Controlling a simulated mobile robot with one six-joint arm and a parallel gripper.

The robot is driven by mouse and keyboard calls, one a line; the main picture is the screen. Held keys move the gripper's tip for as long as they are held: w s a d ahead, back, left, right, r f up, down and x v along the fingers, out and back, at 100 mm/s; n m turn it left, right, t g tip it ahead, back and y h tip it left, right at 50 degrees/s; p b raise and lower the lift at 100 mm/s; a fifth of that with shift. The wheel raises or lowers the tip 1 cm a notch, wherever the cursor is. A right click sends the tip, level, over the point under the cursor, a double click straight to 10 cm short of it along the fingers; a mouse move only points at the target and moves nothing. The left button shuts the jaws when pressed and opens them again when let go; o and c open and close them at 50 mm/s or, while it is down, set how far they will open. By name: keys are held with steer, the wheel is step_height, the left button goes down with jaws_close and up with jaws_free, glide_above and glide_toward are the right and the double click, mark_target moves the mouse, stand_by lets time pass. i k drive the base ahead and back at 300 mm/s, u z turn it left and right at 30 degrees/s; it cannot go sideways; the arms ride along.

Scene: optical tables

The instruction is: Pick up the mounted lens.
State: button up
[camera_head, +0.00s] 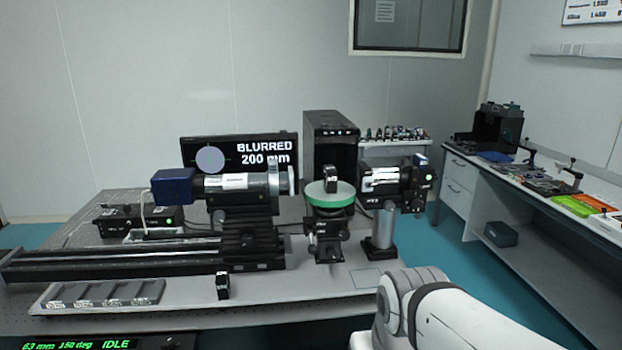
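A small black upright mount (222,286) stands by itself near the front of the optical table, just right of a grey slotted tray. It looks like a mounted lens, but the glass is too small to make out. A similar small black mount (331,178) stands on a round green-rimmed stage (320,196) in the middle of the setup. I cannot tell for certain which is the mounted lens. My gripper is out of view; only a white link of my arm shows at the bottom right, to the right of both mounts.
The grey tray (100,296) lies at the front left. Behind it are a long black rail (120,262) and a blue-ended barrel instrument (215,186). A camera on a post (384,225) stands right. A monitor (240,154) reads "BLURRED 200 mm". The table front right of the lone mount is mostly clear.

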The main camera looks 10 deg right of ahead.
mark_target(329, 172)
steer(key=z, duration=0.05)
steer(key=i, duration=0.95)
steer(key=u, duration=0.1)
